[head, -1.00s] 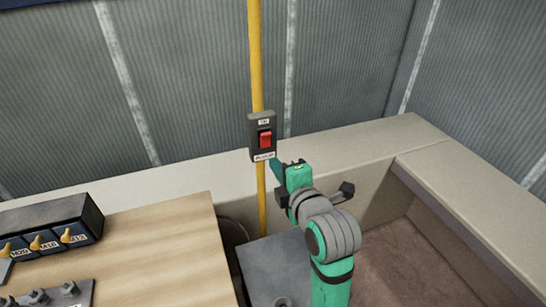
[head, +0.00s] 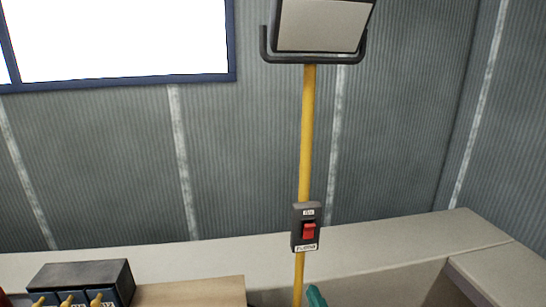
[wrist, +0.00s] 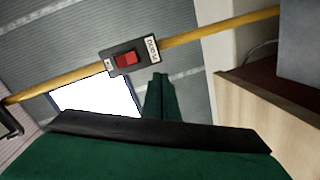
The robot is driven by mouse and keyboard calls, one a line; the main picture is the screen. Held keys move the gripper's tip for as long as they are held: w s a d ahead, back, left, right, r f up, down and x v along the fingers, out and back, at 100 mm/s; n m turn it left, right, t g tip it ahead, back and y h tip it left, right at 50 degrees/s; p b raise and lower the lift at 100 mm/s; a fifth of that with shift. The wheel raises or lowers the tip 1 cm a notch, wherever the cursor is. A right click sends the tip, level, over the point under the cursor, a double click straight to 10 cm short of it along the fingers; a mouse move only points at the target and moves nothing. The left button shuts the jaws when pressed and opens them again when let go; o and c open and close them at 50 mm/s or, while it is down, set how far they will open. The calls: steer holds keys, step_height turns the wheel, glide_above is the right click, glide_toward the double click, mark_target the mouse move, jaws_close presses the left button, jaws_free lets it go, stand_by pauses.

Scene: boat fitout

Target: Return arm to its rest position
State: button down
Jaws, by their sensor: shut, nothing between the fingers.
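My gripper's green fingers (wrist: 160,98) show in the wrist view, closed together and empty. Their tips lie just below the switch box in that picture. In the head view only a small green piece of my gripper (head: 316,296) shows at the bottom edge, below and right of the switch box. The rest of my arm is out of the head view. The dark switch box (head: 306,227) with a red rocker is fixed on a yellow pole (head: 307,130). The switch box also shows in the wrist view (wrist: 140,57). I see no contact between fingers and box.
A lamp with a pale panel (head: 322,24) tops the pole. A light ledge (head: 180,258) runs along the ribbed wall. A wooden worktop (head: 195,292) and a dark box with yellow levers (head: 80,280) are at lower left. A bright window (head: 120,40) is at upper left.

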steer(key=s+a+f+m+h, duration=0.25)
steer(key=s+f+m, duration=0.35)
steer(key=f, duration=0.3)
steer(key=s+a+f+m+h, duration=0.1)
steer(key=s+a+f+m, duration=0.35)
steer(key=f, duration=0.45)
steer(key=s+a+f+m, duration=0.1)
steer(key=s+f+m, duration=0.1)
steer(key=s, duration=1)
steer(key=s+a+f+m+y, duration=0.1)
steer(key=s+f+m, duration=0.1)
steer(key=s, duration=1)
steer(key=shift+s+a+f+g, duration=0.15)
steer(key=shift+a+f+g, duration=0.15)
steer(key=shift+a+f, duration=0.1)
steer(key=shift+y, duration=0.25)
